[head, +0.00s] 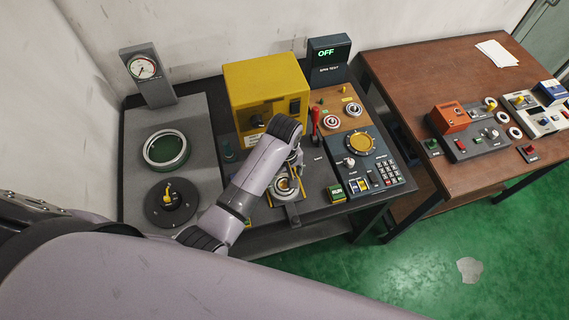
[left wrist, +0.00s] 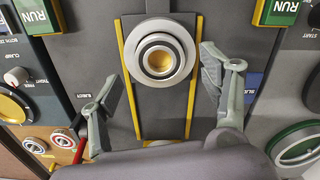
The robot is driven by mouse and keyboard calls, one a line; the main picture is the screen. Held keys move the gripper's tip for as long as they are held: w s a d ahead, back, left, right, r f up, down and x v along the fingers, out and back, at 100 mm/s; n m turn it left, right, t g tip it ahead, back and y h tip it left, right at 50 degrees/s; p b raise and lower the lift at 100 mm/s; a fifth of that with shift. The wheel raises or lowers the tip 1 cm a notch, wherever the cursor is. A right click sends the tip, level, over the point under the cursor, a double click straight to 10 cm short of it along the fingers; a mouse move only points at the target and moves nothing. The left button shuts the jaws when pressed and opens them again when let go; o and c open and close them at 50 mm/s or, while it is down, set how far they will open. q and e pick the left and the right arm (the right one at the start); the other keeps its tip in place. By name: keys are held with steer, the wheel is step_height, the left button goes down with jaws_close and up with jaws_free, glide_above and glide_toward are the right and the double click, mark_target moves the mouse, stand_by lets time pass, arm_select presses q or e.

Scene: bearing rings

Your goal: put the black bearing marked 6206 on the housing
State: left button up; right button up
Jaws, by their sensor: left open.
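My left gripper (head: 295,168) is over the bench, partly hidden behind my own forearm. In the left wrist view, the left gripper (left wrist: 160,72) is open, its two fingers apart on either side of a stepped round fixture. This fixture (left wrist: 160,38) has pale and dark rings around a yellow centre and sits on a dark slide between yellow rails. It also shows in the head view (head: 287,188). Nothing is held between the fingers. Ring markings are too small to read, so I cannot tell which ring is the 6206 bearing. My right gripper is not in view.
A yellow machine (head: 266,88) stands behind the gripper. A green-lined ring (head: 165,150) is at left. A brown table (head: 425,60) at right carries more devices and rings.

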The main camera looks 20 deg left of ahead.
mark_target(284, 187)
arm_select(q)
step_height(284, 187, up, 10)
steer(key=b, duration=0.1)
steer(key=shift+f, duration=0.25)
steer(key=shift+s+f, duration=0.1)
stand_by(0.3)
